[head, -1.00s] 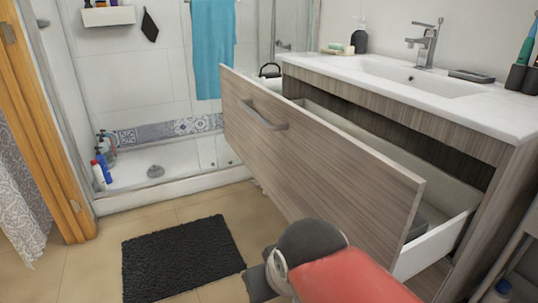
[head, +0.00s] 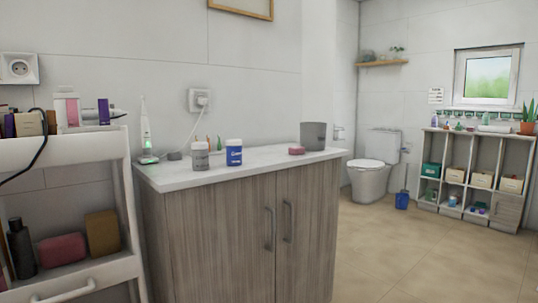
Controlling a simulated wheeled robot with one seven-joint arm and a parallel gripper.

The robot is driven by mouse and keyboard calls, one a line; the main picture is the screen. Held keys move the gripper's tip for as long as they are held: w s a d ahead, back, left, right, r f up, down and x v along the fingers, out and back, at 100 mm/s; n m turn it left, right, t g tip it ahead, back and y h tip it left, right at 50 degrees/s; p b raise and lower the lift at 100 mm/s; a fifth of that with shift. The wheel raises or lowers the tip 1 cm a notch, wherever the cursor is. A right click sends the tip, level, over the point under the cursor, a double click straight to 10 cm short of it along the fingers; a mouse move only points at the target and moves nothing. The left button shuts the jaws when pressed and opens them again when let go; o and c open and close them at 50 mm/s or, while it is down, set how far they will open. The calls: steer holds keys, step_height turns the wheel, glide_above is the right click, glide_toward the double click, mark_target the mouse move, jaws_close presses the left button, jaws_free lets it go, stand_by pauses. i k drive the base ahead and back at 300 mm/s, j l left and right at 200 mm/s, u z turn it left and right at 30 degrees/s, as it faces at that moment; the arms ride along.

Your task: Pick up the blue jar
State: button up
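A blue jar (head: 234,153) with a white lid stands upright on the white top of a wood-grain cabinet (head: 240,235), near its front edge. A grey jar (head: 200,156) with a lighter lid stands just to its left, slightly apart. My gripper does not show in the head view now, so its place relative to the blue jar cannot be seen.
An electric toothbrush (head: 146,135) stands at the cabinet's left end. A pink soap bar (head: 297,150) and a grey bin (head: 313,136) are at its right. A white cart (head: 118,165) with cosmetics stands close at left. The tiled floor (head: 410,260) at right is open.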

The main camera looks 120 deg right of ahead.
mark_target(234, 154)
steer(key=z, duration=2.8)
steer(key=j+z, duration=0.1)
steer(key=z, duration=1)
steer(key=k+j, duration=0.05)
